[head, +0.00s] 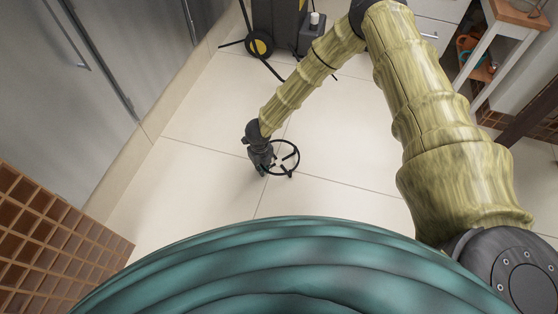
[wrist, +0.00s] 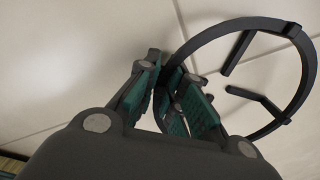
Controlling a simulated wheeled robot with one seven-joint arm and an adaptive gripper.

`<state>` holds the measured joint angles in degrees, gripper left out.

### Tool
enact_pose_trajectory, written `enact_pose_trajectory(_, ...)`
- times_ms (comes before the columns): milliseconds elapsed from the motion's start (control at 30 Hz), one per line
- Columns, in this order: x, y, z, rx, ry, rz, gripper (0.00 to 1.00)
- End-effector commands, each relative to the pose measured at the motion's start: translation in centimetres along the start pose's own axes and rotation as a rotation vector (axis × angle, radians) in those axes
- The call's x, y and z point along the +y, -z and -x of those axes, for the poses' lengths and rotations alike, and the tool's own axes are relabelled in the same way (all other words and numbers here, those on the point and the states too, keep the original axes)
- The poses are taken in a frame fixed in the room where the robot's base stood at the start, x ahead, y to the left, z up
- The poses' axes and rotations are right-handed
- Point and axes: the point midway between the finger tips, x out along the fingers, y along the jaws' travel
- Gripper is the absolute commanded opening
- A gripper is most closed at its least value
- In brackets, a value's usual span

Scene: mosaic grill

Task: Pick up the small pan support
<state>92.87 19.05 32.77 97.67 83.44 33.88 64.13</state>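The small pan support is a black ring (head: 297,162) with short inward prongs and legs, low over the pale tiled floor. In the wrist view the ring (wrist: 307,68) fills the upper right, with two prongs pointing inward. My gripper (head: 264,168) points down at the ring's left side. In the wrist view my gripper's green-padded fingers (wrist: 172,82) are close together at the ring's near left edge, which passes behind or between them. The fingers hide this part of the ring, so I cannot tell whether they press on it.
Grey cabinet fronts (head: 60,90) stand at the left, with a brown lattice rack (head: 50,240) at the lower left. A black and yellow machine (head: 275,25) with a hose stands at the back. A white-legged wooden table (head: 497,50) is at the upper right. Floor around the ring is clear.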

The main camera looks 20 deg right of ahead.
Motion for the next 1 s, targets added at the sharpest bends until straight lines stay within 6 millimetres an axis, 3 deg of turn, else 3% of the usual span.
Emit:
enact_pose_trajectory(567, 0.0, 0.0, 0.8, -0.001, 0.000, 0.000, 0.00)
enact_pose_trajectory(767, -0.1, -0.1, 3.3, -0.001, 0.001, -0.001, 0.00)
enact_pose_trajectory(1000, 0.0, -0.1, 7.6, -0.002, 0.000, 0.000, 0.00)
